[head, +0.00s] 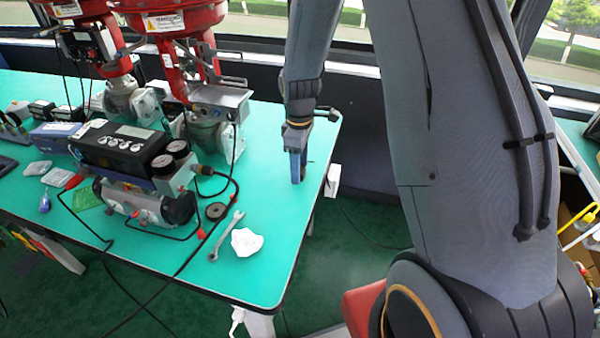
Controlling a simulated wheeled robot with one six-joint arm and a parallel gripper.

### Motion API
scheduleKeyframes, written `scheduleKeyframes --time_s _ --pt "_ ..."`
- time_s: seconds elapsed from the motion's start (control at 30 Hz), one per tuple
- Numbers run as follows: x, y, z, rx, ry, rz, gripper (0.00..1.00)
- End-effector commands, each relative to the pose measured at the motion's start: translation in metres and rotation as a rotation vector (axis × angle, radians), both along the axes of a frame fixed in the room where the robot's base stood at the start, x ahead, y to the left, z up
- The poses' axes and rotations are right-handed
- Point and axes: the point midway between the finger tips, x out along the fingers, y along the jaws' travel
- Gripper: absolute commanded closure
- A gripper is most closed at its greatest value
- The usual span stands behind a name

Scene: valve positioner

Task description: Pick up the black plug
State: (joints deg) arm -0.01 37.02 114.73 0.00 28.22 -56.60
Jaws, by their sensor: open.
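A small round black piece (216,211) lies on the green tabletop (262,265), beside the valve positioner and a wrench. It looks like the black plug, but it is too small to be sure. My gripper (297,181) points down over the right part of the table, to the right of and farther back than the black piece. It is apart from the piece. Its bluish fingers are seen nearly edge-on, so the gap between them is hard to see. The jaws are open and nothing shows in them.
The black valve positioner (122,147) with gauges stands left of the black piece, with black hoses around it. A wrench (227,235) and a crumpled white cloth (246,242) lie close by. Red valve actuators (175,18) stand behind. The table's right part is mostly clear.

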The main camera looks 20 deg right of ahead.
Motion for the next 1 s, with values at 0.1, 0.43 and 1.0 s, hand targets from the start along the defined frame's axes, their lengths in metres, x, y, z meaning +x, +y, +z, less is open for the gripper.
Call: scheduleKeyframes --time_s 0.1,0.43,1.0 --pt "0.000 0.000 0.000 0.000 0.000 0.000 0.50" --pt "0.000 0.000 0.000 0.000 0.000 0.000 0.92" --pt "0.002 0.000 0.059 0.000 -0.005 0.000 0.92"
